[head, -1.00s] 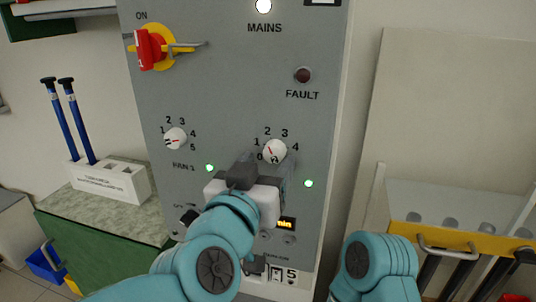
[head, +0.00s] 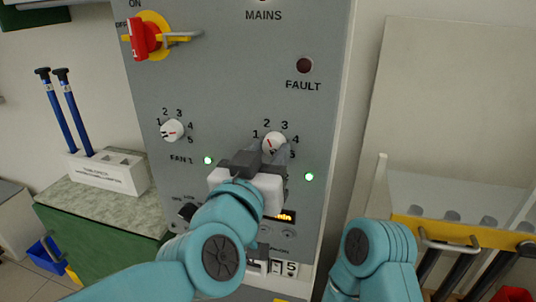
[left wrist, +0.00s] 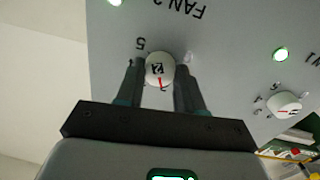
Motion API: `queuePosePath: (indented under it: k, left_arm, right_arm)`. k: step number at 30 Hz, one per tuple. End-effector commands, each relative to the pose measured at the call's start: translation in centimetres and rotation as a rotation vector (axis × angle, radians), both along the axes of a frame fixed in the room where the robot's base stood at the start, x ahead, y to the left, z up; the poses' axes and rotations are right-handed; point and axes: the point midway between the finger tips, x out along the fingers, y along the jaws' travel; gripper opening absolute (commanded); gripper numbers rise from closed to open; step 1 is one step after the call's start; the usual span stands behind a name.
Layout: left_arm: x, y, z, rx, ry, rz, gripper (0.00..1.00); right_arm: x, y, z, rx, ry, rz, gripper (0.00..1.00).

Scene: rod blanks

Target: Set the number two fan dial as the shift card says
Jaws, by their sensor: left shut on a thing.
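The number two fan dial (head: 274,141) is a round white knob with a red pointer line, on the grey panel (head: 225,100). Numbers ring it, but its lower part is hidden by my gripper in the head view. My left gripper (head: 268,152) is shut on this dial, one finger on each side. In the left wrist view the dial (left wrist: 160,69) sits between the fingers, with the panel upside down; its red line points down in that picture. My right arm shows at lower right, but its gripper is not in view. I cannot make out a shift card.
The FAN 1 dial (head: 172,130) is to the left on the same panel. A red switch handle (head: 140,38) on yellow juts out above it. A white holder (head: 108,170) with blue rods stands on the left bench. A yellow-edged rack (head: 455,232) is at right.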

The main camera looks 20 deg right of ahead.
Motion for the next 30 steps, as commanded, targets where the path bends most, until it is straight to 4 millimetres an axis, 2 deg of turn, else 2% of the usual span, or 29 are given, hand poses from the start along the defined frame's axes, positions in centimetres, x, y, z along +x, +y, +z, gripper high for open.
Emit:
queuePosePath:
  k: [11,30]
  left_arm:
    - [-0.1,-0.1,-0.2,-0.114,0.082,-0.002,0.07]
    - [-0.2,-0.2,-0.2,-0.548,0.398,-0.002,0.07]
  right_arm:
    - [0.0,0.0,-1.2,0.000,-0.001,0.000,0.43]
    - [0.0,0.0,-4.1,0.000,0.000,0.000,0.43]
